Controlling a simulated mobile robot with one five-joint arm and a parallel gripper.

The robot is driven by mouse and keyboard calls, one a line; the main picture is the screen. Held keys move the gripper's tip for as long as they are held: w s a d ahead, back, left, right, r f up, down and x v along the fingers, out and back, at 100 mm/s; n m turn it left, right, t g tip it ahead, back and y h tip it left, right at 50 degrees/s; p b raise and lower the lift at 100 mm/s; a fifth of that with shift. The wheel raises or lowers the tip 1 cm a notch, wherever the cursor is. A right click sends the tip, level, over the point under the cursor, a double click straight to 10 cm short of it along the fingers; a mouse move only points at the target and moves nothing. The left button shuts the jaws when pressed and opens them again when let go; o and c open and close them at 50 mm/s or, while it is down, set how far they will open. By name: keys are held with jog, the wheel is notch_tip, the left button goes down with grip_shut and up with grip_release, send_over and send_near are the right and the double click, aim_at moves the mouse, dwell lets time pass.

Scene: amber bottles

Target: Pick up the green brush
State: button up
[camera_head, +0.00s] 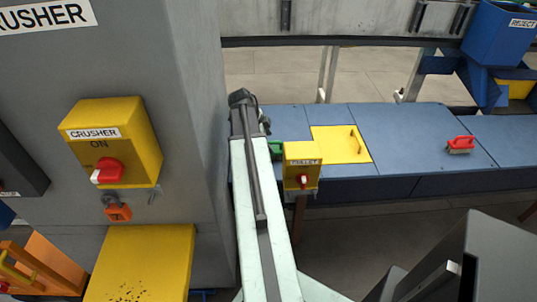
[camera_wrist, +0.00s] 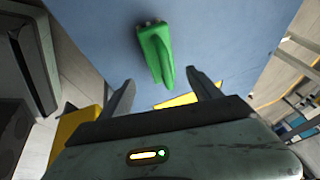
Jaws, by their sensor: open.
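The green brush (camera_wrist: 157,52) lies on the blue bench top (camera_wrist: 210,35) in the wrist view, its narrow end pointing toward my gripper. My gripper (camera_wrist: 162,88) is open, and its two dark fingers stand apart on either side of the brush's near end. Nothing is held between them. In the head view only a small piece of the green brush (camera_head: 276,149) shows beside my arm. My gripper there is largely hidden at the far end of my arm.
A red brush (camera_head: 460,145) lies on the bench to the right. A yellow panel (camera_head: 340,144) and a yellow switch box (camera_head: 302,165) are close to the green brush. The grey crusher housing (camera_head: 195,60) stands close on the left. A blue reject bin (camera_head: 500,35) is at the back right.

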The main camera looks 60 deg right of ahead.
aim_at(274, 149)
jog(key=b+x, duration=0.6)
jog(key=x, duration=0.1)
jog(key=shift+w+d+f, duration=0.15)
jog(key=shift+f, duration=0.15)
jog(key=shift+r, duration=0.2)
grip_shut()
notch_tip(274, 149, up, 10)
jog(key=p, duration=1)
jog(key=shift+r, duration=0.15)
